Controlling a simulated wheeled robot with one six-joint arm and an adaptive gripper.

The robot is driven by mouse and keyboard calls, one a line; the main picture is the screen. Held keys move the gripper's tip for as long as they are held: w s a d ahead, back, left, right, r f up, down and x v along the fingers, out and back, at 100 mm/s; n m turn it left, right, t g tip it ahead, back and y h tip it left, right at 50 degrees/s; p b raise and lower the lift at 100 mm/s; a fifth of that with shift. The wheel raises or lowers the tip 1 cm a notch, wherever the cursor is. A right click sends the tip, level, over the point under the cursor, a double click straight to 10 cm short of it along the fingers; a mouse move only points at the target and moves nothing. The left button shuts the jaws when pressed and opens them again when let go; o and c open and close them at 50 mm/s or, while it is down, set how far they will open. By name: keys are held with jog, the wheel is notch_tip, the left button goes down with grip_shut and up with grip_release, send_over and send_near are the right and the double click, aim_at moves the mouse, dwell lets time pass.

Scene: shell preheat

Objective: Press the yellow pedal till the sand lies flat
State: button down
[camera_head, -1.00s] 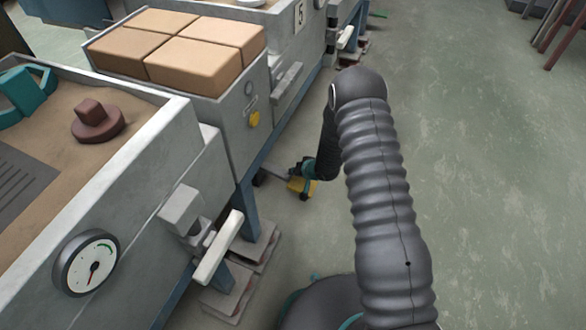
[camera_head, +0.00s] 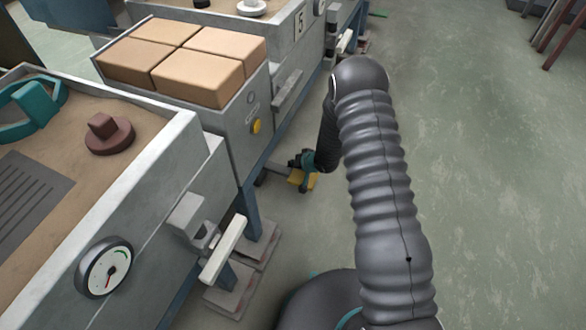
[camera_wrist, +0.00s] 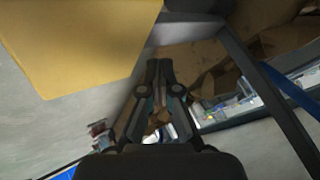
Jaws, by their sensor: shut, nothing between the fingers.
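The yellow pedal (camera_head: 303,180) is low by the floor, beside the blue frame under a grey box. In the wrist view a large yellow surface (camera_wrist: 75,40) fills the upper left, close to the camera; it looks like the pedal. My gripper (camera_wrist: 158,65) is shut and empty, its fingertips to the right of that yellow surface. In the head view my gripper (camera_head: 304,162) is at the pedal, partly hiding it; I cannot tell whether they touch. Four tan, raised blocks (camera_head: 198,79) with grooves between them fill the grey box; they may be the sand.
A grey bench (camera_head: 160,165) at the left holds brown sand, a dark red knobbed piece (camera_head: 108,138) and a teal frame (camera_head: 35,105). A gauge (camera_head: 104,268) and white handle (camera_head: 222,250) are on its side. A yellow button (camera_head: 256,126) is on the box.

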jog(key=shift+r, duration=0.1)
notch_tip(320, 180, up, 5)
jog(key=p, duration=0.4)
jog(key=shift+w+a, duration=0.1)
jog(key=shift+a, duration=0.05)
dwell(1.0)
